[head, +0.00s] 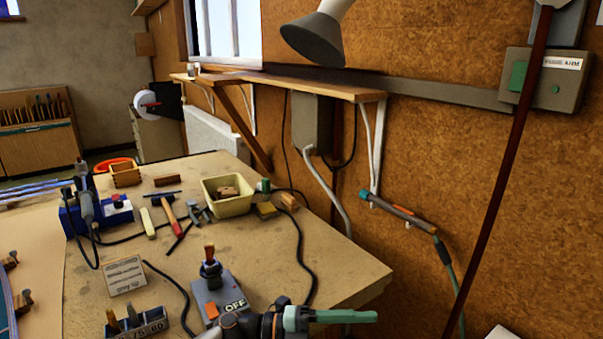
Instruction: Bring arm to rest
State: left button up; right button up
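One of my arms shows at the bottom edge, entering from the lower left; I take it for the left. Its grey and black end carries a teal part pointing right, apparently the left gripper (330,316). I cannot tell whether its fingers are apart, and no held object is distinguishable. It appears in front of the bench's near right edge, just right of a grey switch box (218,298) marked OFF. Any gap between them cannot be judged. My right gripper is not in view.
The wooden bench (225,262) bears a cream tub (231,205), a hammer (168,211), a blue soldering station (78,218), a block stand (137,323) and loose black cables. A corded tool (400,211) is on the wall. A dark red pole (503,170) slants at right. A lamp (318,35) hangs above.

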pick_arm(q)
jog(key=a+f+n+t+y+p, duration=0.1)
jog(key=a+f+n+t+y, duration=0.55)
jog(key=n, duration=0.55)
jog(key=a+f+n+t+y, duration=0.4)
jog(key=a+f+n+t, duration=0.35)
jog(key=n+t, duration=0.4)
jog(key=s+a+f+n+g+y, duration=0.3)
jog(key=s+a+f+g, duration=0.1)
jog(key=s+a+f, duration=0.2)
jog(key=s+a+f+n+g+y+p, duration=0.1)
jog(key=s+a+f+n+g+y, duration=0.2)
jog(key=s+a+f, duration=0.3)
jog(key=s+f+n, duration=0.1)
jog(key=s+f, duration=0.1)
jog(key=s, duration=0.3)
jog(key=shift+s+f+g, duration=0.15)
jog(key=shift+g, duration=0.25)
jog(key=shift+n, duration=0.25)
jog(key=shift+a, duration=0.15)
jog(key=shift+c, duration=0.6)
